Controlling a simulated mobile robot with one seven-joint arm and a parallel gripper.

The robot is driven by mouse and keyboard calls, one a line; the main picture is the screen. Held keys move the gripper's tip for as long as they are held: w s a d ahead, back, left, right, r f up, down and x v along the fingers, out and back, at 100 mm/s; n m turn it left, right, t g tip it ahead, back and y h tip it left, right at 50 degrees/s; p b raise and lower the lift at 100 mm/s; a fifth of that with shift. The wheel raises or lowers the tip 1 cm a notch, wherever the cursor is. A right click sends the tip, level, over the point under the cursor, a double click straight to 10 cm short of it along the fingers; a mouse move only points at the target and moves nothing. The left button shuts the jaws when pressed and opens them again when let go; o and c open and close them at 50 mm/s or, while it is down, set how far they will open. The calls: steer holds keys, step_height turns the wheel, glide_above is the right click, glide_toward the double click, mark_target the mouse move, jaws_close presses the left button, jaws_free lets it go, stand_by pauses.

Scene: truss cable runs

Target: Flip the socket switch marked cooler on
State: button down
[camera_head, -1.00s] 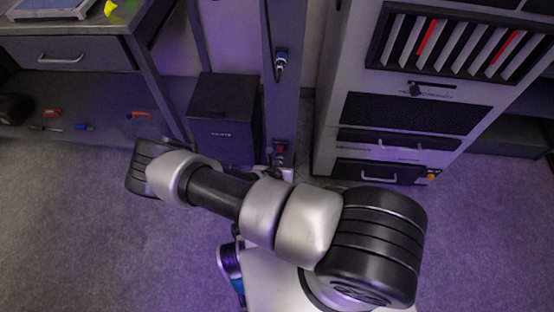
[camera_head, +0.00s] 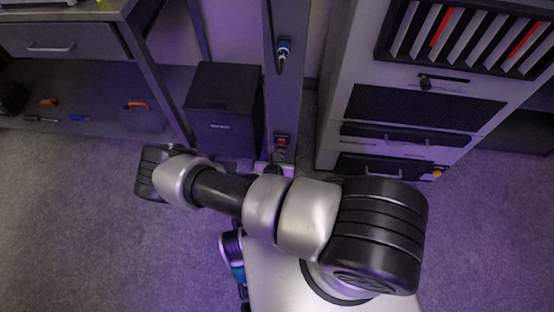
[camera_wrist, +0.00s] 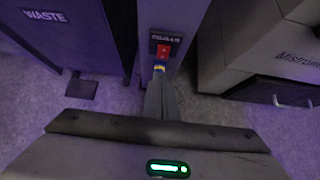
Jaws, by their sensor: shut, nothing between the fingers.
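A socket (camera_wrist: 164,48) with a red rocker switch (camera_wrist: 164,51) sits low on a grey upright post (camera_wrist: 180,14) in the wrist view. A label above the switch is too blurred to read surely. The same red switch shows small in the head view (camera_head: 281,141). My gripper (camera_wrist: 159,72) is shut and empty, its narrow fingers pointing at the post just below the switch. A blue and yellow bit shows at the tips. I cannot tell whether the tips touch the socket. In the head view my arm hides most of the gripper.
A dark bin marked WASTE (camera_wrist: 65,30) stands close left of the post. A grey cabinet (camera_wrist: 265,45) with drawers stands close right. Higher on the post is a blue connector (camera_head: 284,50) with a cable. A desk (camera_head: 60,42) is at far left; open floor lies in front.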

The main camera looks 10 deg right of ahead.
mark_target(280, 142)
steer(key=w+f, duration=0.1)
steer(key=w, duration=0.1)
steer(key=w+d+f+b, duration=0.1)
steer(key=w, duration=0.2)
steer(key=w+d+f+b, duration=0.1)
steer(key=w, duration=0.1)
steer(key=shift+w+d+f, duration=0.2)
steer(key=shift+w+d, duration=0.05)
